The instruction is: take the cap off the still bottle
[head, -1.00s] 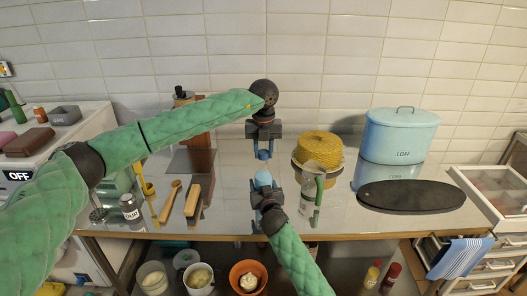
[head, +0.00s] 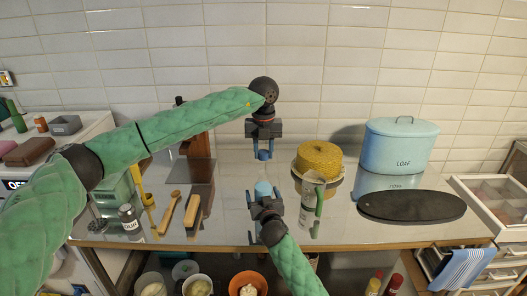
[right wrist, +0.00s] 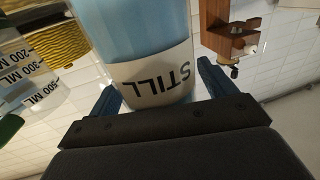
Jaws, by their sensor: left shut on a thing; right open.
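The still bottle (head: 263,189) is light blue and stands upright at the front middle of the counter. In the right wrist view the bottle (right wrist: 150,35) carries a pale label reading STILL. My right gripper (head: 265,202) is open, with a finger on each side of the bottle. My left gripper (head: 264,155) points down behind and above the bottle, apart from it. It is shut on a small blue piece, which looks like the cap (head: 264,156). The bottle's mouth is too small to make out.
A LOAF tin (head: 401,145) and a dark board (head: 411,200) lie further right.

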